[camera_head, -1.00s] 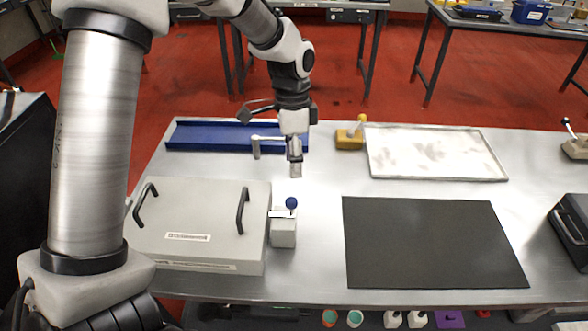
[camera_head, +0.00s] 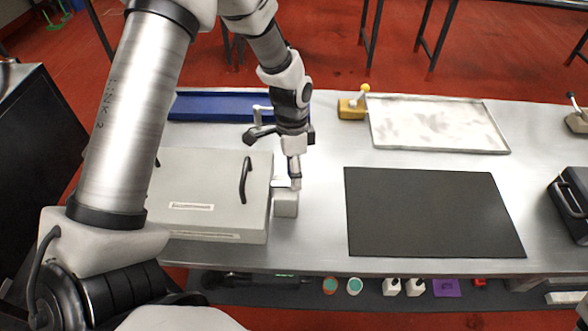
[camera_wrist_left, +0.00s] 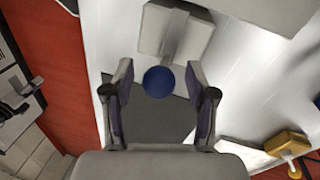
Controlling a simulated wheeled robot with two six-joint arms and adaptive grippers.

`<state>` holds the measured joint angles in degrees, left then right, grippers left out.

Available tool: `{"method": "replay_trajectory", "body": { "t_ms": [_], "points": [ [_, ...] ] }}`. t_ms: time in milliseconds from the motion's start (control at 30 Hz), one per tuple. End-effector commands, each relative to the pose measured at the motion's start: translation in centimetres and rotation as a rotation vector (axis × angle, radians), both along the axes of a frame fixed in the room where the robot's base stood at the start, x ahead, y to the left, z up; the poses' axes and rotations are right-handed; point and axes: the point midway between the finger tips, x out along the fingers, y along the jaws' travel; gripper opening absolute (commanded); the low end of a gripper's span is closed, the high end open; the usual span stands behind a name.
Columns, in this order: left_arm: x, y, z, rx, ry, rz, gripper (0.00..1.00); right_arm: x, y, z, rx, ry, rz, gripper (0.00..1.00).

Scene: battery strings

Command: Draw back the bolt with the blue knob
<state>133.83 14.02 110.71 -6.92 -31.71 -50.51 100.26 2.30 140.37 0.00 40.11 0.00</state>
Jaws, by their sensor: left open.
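The bolt's blue knob (camera_wrist_left: 158,81) shows in the left wrist view between the two open fingers of my left gripper (camera_wrist_left: 160,105). I cannot tell whether either finger touches it. The bolt's grey block (camera_wrist_left: 176,32) lies just past the knob there. In the head view the block (camera_head: 286,205) stands against the right side of a grey lidded box (camera_head: 215,208). My left gripper (camera_head: 295,182) points down right over the block and hides the knob in that view.
A black mat (camera_head: 430,212) lies right of the block. A blue tray (camera_head: 215,106) and a silver tray (camera_head: 438,125) lie at the back, with a yellow block with a lever (camera_head: 352,107) between them. The box's black handle (camera_head: 245,180) stands near my gripper.

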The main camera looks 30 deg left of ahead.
Motion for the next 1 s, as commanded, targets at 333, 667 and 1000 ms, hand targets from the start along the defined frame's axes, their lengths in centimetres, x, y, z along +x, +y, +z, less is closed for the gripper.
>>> {"method": "replay_trajectory", "body": {
  "t_ms": [333, 667, 1000],
  "points": [
    [-0.01, 0.00, 0.01, 0.000, 0.001, 0.000, 0.00, 0.00, 0.00, -0.02, 0.000, 0.000, 0.000, 0.40],
    [0.14, -0.25, -0.03, 0.000, 0.002, 0.002, 0.00, 0.00, 0.01, 0.56, 0.000, 0.000, 0.000, 0.40],
    [0.17, -0.24, 0.01, -0.001, 0.001, 0.001, 0.57, 0.00, 0.01, 0.56, 0.000, 0.000, 0.000, 0.40]
  ]
}}
